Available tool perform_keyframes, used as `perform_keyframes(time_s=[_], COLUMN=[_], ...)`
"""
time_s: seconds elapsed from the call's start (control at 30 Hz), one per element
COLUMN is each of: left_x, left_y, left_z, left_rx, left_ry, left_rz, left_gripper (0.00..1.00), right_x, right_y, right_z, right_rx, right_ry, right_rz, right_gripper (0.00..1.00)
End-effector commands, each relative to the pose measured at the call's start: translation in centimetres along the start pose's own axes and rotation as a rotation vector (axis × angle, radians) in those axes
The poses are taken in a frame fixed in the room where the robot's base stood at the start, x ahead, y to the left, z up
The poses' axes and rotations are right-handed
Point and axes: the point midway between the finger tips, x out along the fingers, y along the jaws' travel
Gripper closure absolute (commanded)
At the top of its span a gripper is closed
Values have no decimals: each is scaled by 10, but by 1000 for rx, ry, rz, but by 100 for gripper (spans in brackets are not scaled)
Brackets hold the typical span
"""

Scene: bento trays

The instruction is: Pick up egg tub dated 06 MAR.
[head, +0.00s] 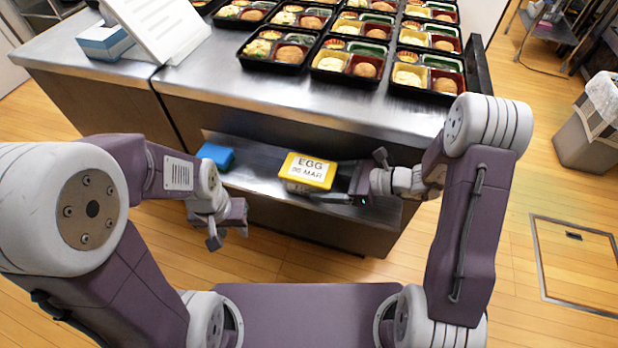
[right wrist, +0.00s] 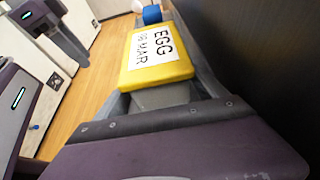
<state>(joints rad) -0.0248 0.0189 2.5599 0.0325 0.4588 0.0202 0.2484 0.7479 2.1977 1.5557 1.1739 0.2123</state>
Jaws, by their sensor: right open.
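The egg tub (head: 307,170) has a yellow lid with a white label reading EGG 06 MAR, and sits on the low shelf under the counter. It also shows in the right wrist view (right wrist: 155,55), lid up, with part of its grey body visible. My right gripper (head: 341,179) is open at the tub's right end, level with it; in the right wrist view its fingers reach along both sides of the tub's near end, below the lid. Whether they touch it I cannot tell. My left gripper (head: 228,226) is open and empty, in front of the shelf.
A blue-lidded tub (head: 216,156) stands left on the same shelf (head: 262,180). The steel counter (head: 235,85) overhangs the shelf and carries several filled bento trays (head: 343,62), a white stand (head: 160,25) and a blue-and-white box (head: 103,42). A bin (head: 590,130) stands far right.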

Motion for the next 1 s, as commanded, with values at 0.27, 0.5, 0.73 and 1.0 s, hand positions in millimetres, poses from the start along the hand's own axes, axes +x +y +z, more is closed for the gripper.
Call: perform_keyframes(time_s=[0.27,0.5,0.73,1.0], left_x=[11,10,10,6], left_y=[0,0,0,0], left_z=[1,1,1,1], left_rx=[0,0,0,0], left_ry=[0,0,0,0], left_rz=[0,0,0,0], left_gripper=[64,64,64,64], right_x=[36,35,35,32], right_y=[1,0,0,0], right_z=[-1,-1,0,7], right_rx=[-1,0,-1,-1], right_ry=[1,1,0,-1], right_rz=[2,1,1,0], right_gripper=[19,39,88,88])
